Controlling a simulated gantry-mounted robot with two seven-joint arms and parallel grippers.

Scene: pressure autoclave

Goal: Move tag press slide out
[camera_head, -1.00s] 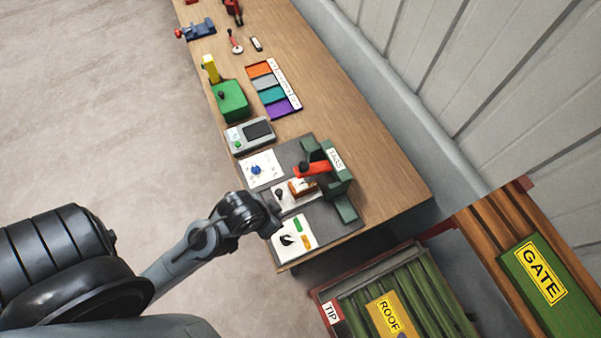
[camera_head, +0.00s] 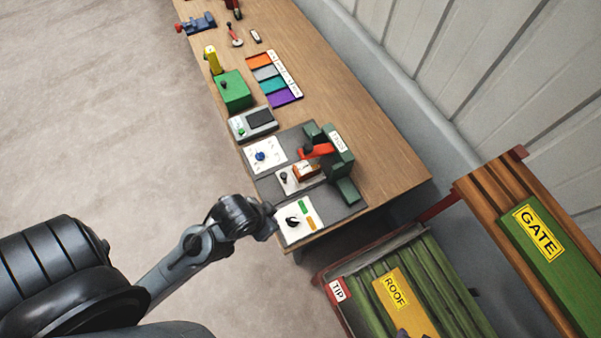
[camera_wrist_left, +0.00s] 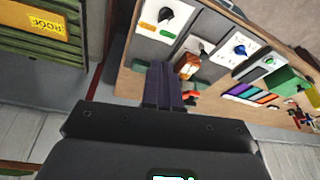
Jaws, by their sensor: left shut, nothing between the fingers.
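The tag press is a dark green frame (camera_head: 335,158) with a red lever (camera_head: 317,151) on a grey base plate near the bench's end. Its slide, a pale plate with a black knob (camera_head: 283,178), carries an orange-brown block (camera_head: 306,172). In the left wrist view the knob (camera_wrist_left: 203,48) and block (camera_wrist_left: 186,67) also show. My left gripper (camera_head: 271,226) is beside the bench's near edge, apart from the knob, close to the white panel with a black dial (camera_head: 293,221). In the wrist view its fingers (camera_wrist_left: 164,70) are together and empty, hiding part of the press.
A white panel with a blue knob (camera_head: 260,156) and a grey device (camera_head: 252,123) stand farther along the bench, then a green box (camera_head: 233,90) and coloured trays (camera_head: 271,80). A crate labelled ROOF (camera_head: 405,300) stands beyond the bench end. Bare wood lies behind the press.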

